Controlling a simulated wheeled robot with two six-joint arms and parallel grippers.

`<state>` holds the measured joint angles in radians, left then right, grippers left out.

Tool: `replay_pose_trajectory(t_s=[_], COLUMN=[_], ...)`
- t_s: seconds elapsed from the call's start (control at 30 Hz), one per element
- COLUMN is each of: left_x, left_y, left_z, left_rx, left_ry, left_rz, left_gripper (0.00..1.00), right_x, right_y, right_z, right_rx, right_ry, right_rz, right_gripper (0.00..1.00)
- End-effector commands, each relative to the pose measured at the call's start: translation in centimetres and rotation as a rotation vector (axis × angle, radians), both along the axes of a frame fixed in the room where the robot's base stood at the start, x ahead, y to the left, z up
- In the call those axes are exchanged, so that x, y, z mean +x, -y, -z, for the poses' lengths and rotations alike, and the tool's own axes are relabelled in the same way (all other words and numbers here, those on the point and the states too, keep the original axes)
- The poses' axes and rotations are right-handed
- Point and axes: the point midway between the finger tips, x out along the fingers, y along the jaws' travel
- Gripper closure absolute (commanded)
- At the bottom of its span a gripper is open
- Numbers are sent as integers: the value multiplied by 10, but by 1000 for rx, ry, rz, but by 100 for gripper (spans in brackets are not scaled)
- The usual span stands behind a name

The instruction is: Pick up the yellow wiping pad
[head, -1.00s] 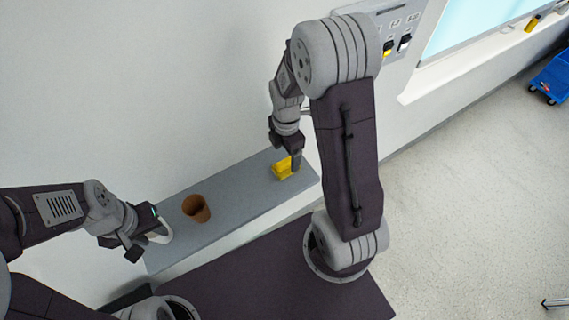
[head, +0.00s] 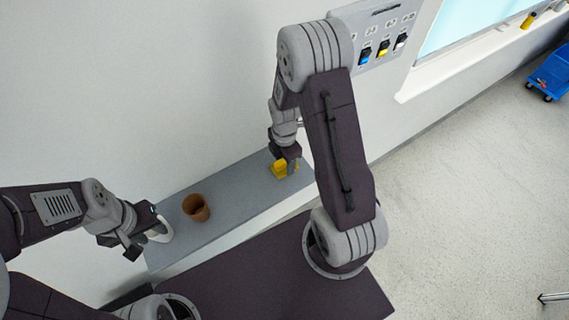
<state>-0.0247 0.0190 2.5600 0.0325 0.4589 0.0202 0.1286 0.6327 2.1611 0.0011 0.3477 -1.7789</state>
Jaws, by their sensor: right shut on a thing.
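The yellow wiping pad (head: 279,170) is at the right end of the grey shelf. My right gripper (head: 288,167) points down over it and is shut on it; the fingers hide part of the pad. I cannot tell whether the pad still touches the shelf. My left gripper (head: 146,234) is at the shelf's left end, its fingers apart, close beside a white curved object (head: 164,234). I cannot tell whether they touch.
A brown cup (head: 196,207) stands on the grey shelf (head: 235,200) between the grippers. A wall panel (head: 380,38) with blue, yellow and white switches is at the upper right. A blue cart (head: 551,75) stands far right on open floor.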

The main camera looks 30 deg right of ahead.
Motion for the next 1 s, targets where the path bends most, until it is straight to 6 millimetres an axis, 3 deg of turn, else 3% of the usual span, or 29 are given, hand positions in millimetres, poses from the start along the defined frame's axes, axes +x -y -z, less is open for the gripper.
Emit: replay_pose_trajectory(t_s=[0.23, 0.4, 0.8, 1.0], left_x=[0, 0, 0, 0], left_y=[0, 0, 0, 0], left_z=[3, 9, 21, 22], left_rx=[0, 0, 0, 0], left_ry=[0, 0, 0, 0], left_rz=[0, 0, 0, 0], left_gripper=[64, 64, 64, 64], right_x=[1, 1, -81, -100], right_y=[0, 1, 46, 55], right_z=[-12, -44, -96, -108], right_rx=[-1, -1, -2, -1], right_ry=[3, 8, 4, 1], right_rz=[0, 1, 6, 3], right_gripper=[86, 86, 86, 86])
